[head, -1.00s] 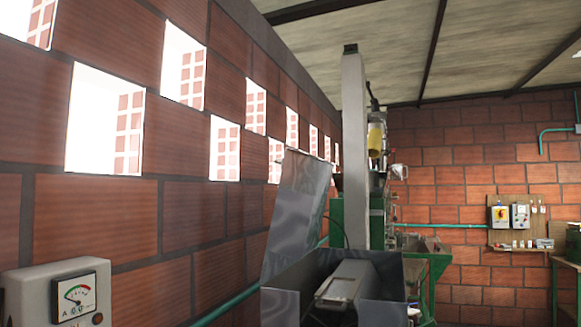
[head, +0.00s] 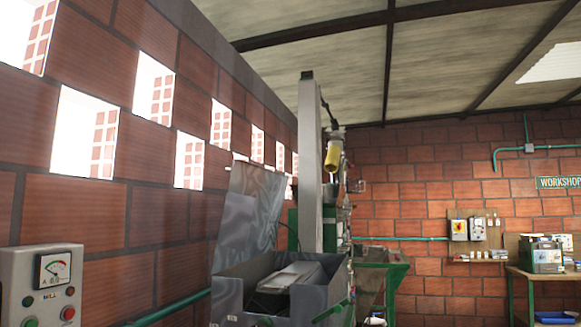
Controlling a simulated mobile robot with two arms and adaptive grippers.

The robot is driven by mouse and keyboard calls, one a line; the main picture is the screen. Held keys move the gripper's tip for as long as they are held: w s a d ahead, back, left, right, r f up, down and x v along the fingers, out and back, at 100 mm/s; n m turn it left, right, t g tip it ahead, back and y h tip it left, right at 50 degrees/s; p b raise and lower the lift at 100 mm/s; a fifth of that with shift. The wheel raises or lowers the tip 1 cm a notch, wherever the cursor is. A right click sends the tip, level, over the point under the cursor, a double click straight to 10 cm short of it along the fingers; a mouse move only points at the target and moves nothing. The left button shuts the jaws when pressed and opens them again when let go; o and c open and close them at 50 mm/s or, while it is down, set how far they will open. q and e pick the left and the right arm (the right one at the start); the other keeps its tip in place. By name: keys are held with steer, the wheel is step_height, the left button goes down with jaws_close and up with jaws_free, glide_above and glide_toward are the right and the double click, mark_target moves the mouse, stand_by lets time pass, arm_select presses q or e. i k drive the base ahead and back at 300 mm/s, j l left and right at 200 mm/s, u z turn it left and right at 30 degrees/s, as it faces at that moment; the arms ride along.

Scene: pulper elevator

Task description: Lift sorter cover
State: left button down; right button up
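A grey metal bin-like machine (head: 229,293) stands at the bottom centre of the head view, open at the top. A tall, shiny metal sheet (head: 250,212) stands up at its left rear, leaning slightly; it looks like a raised cover. A grey boxy part (head: 292,277) sits inside the bin. I cannot tell for certain which piece is the sorter cover. Neither of my grippers shows in this view.
A tall grey post (head: 310,165) rises behind the bin, beside green machinery (head: 382,280). A control box with a gauge (head: 45,285) is at the lower left by the brick wall. A workbench (head: 545,275) stands at the far right.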

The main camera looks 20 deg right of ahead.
mark_target(249, 220)
steer(key=i+z, duration=0.2)
steer(key=z, duration=0.25)
steer(key=i+z, duration=0.25)
steer(key=z, duration=0.2)
steer(key=i+z, duration=0.2)
steer(key=z, duration=0.3)
